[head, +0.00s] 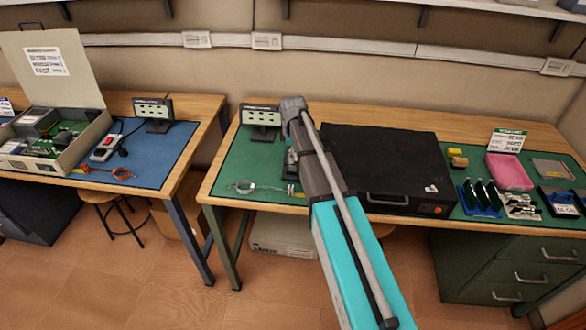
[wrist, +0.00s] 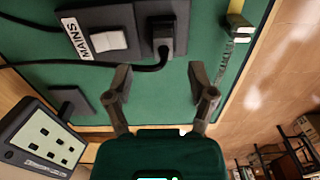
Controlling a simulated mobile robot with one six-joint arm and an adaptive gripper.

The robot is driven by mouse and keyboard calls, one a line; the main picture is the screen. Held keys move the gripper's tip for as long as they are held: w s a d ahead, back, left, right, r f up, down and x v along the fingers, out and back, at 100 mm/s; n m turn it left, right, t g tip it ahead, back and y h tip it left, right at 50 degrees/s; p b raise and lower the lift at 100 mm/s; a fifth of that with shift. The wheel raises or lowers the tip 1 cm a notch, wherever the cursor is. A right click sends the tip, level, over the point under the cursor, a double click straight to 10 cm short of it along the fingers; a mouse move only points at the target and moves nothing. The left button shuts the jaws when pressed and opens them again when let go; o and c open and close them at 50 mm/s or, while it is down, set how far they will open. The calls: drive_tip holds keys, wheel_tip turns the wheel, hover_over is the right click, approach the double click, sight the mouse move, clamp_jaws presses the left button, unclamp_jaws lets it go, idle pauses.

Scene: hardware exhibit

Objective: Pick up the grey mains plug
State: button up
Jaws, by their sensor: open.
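The grey mains plug (wrist: 163,38) is dark grey and sits in a dark socket block in the wrist view. A black cable runs from its lower end away to the left. Beside it is a dark panel (wrist: 79,22) with a white rocker switch (wrist: 103,41) and a MAINS label. My gripper (wrist: 160,72) is open and empty, its two fingertips apart just below the plug in that picture. The cable passes near the left fingertip. In the head view my arm hides the plug, and I cannot make out the gripper clearly.
A small display stand (head: 262,116) is left of my arm; it also shows in the wrist view (wrist: 48,138). A large black case (head: 385,150) lies close to the right. A cable loop (head: 246,186) lies near the front edge of the green mat (head: 225,170).

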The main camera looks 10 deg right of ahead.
drive_tip(key=shift+s+f+b, duration=0.2)
drive_tip(key=shift+f+b, duration=2.2)
drive_tip(key=shift+f, duration=0.1)
drive_tip(key=c, duration=0.9)
drive_tip(key=shift+c, duration=0.2)
drive_tip(key=shift+r, duration=0.2)
wheel_tip(320, 180, up, 3)
drive_tip(key=p, duration=0.3)
drive_tip(key=shift+f, duration=0.1)
drive_tip(key=s+r+p, duration=1)
drive_tip(key=s, duration=0.4)
drive_tip(key=shift+d, duration=0.15)
drive_tip(key=shift+f, duration=0.1)
